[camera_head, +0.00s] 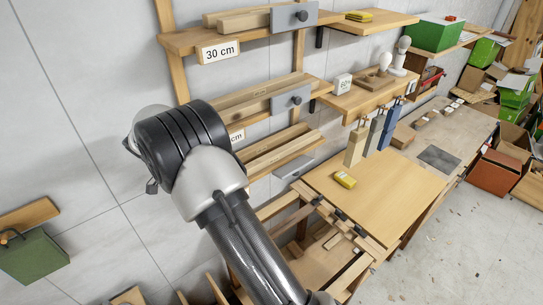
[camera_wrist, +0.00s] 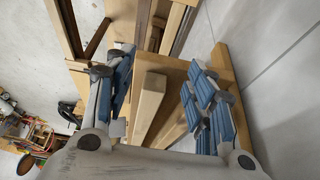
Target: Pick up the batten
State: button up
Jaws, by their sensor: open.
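Pale wooden battens lie on wall shelves. In the head view, one pair is on the top shelf (camera_head: 180,42), where a batten (camera_head: 245,20) lies behind a "30 cm" label. More battens (camera_head: 255,97) lie on the middle shelf, and others (camera_head: 275,150) on the lower shelf. Which one the task means I cannot tell. In the wrist view my gripper (camera_wrist: 163,75) is open, with blue-padded fingers on either side. A pale batten end (camera_wrist: 149,97) shows between the fingers, apparently apart from both pads. Another batten (camera_wrist: 172,132) lies beside it. My arm hides the gripper in the head view.
Grey blocks with dark knobs (camera_head: 293,17) stand at the shelf ends. The middle shelf's label (camera_head: 237,136) is partly hidden by my arm. A workbench (camera_head: 375,195) with a yellow item (camera_head: 345,179) stands at right. A green box (camera_head: 33,257) is at lower left. Open floor lies at right.

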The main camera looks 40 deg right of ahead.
jog(key=d+p, duration=0.1)
jog(key=d, duration=0.1)
jog(key=d+p, duration=0.1)
jog(key=d, duration=0.2)
jog(key=shift+s+d+f, duration=0.1)
jog(key=shift+d+f, duration=0.1)
jog(key=shift+d, duration=0.05)
jog(key=shift+d+f, duration=0.1)
jog(key=shift+f, duration=0.3)
grip_shut()
